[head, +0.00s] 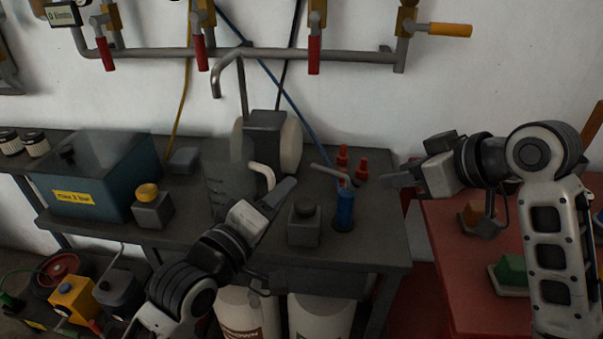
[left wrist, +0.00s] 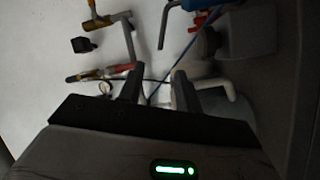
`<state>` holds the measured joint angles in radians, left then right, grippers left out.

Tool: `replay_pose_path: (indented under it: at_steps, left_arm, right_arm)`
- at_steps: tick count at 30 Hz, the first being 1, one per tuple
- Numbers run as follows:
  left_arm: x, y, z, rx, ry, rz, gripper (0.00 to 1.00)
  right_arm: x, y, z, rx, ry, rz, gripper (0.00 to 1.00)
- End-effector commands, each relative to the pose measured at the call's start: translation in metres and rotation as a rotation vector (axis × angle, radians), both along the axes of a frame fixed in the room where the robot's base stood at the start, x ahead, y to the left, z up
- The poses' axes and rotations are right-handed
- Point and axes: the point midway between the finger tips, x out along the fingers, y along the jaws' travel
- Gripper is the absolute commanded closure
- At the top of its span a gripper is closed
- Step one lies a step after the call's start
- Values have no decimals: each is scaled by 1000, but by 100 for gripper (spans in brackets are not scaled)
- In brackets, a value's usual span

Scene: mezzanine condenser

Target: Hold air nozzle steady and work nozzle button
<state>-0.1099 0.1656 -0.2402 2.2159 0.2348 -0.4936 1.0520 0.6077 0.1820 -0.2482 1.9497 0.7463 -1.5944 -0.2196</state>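The air nozzle (head: 344,208) is blue and stands upright at the right end of the dark bench, with a grey bent tube (head: 328,173) at its top. Its button cannot be made out. My left gripper (head: 284,191) is over the bench, left of the nozzle and apart from it. Its two fingers (left wrist: 157,78) are spread with no object held between them in the left wrist view. My right gripper (head: 394,181) is to the right of the nozzle, pointing left towards it and apart from it. Its finger gap is not clear.
A grey block with a dark round knob (head: 304,222) stands between my left gripper and the nozzle. Red fittings (head: 361,170) are behind the nozzle. A bench grinder (head: 267,140) and a teal tank (head: 98,178) stand further left. A red bench (head: 455,268) is at right.

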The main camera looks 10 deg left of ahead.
Motion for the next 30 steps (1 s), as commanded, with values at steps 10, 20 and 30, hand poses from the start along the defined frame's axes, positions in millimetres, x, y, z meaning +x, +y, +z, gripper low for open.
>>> replay_pose_path:
  at_steps: [10,20,30]
  left_arm:
    - [59,-23,0,1,-1,1,66]
    - [77,-30,0,2,0,0,66]
    - [77,-30,0,2,0,0,100]
  right_arm:
    - [0,0,0,0,0,0,64]
    - [0,0,0,0,0,0,64]
    - [0,0,0,0,0,0,64]
